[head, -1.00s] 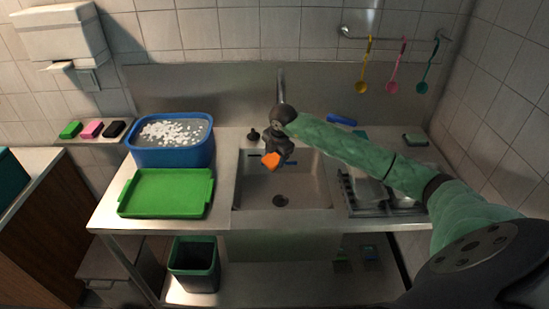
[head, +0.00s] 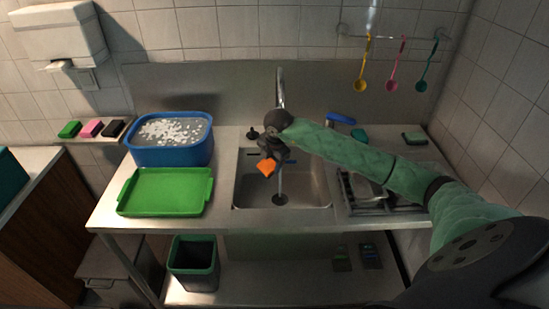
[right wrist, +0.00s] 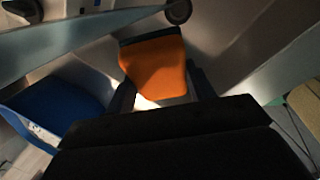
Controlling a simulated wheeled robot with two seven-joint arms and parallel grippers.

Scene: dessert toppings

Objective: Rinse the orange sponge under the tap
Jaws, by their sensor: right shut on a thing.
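The orange sponge (head: 266,167) is held in my right gripper (head: 267,155), over the left part of the sink basin (head: 312,188). In the right wrist view the sponge (right wrist: 160,70) sits between the two fingers, with a dark strip along its far edge. The tap (head: 281,88) stands upright at the back of the sink; its lower part is hidden behind my right wrist. A thin pale stream (head: 280,184) drops toward the drain, just right of the sponge. I cannot tell whether it touches the sponge. My left gripper is not in view.
A blue tub (head: 172,155) of white bits and a green tray (head: 165,192) stand left of the sink. A rack (head: 365,207) is at its right. Several sponges lie on the left ledge (head: 60,137). Spoons hang on the back wall. A bin (head: 194,282) stands below.

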